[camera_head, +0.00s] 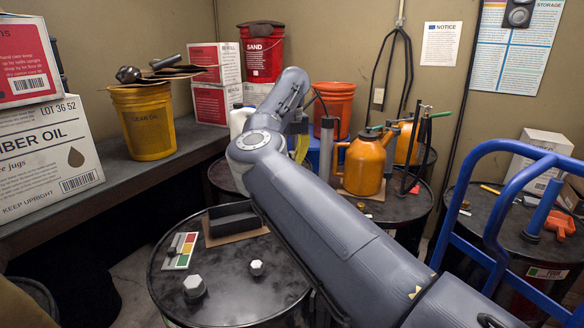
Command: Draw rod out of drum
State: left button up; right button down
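Several dark oil drums stand in the room: a near one (225,285), one behind my arm (404,206) and one at the right (487,217). A grey upright cylinder with a dark top (326,148) stands behind my arm; I cannot tell whether it is the rod or whether it sits in a drum. A thin dark upright piece with a green handle (412,150) stands by the middle drum. My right arm crosses from the lower right, bends above the near drum and reaches to the back. Its gripper end is mostly hidden behind the arm. My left gripper is out of view.
The near drum carries a black tray (236,221), a colour card (180,250) and two hex nuts (194,286). An orange oil can (364,165) stands on the middle drum. A blue hand-truck frame (497,220) blocks the right. A bench (130,170) runs along the left.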

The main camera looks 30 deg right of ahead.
jog(key=shift+r, duration=0.2)
jog(key=shift+r, duration=4.8)
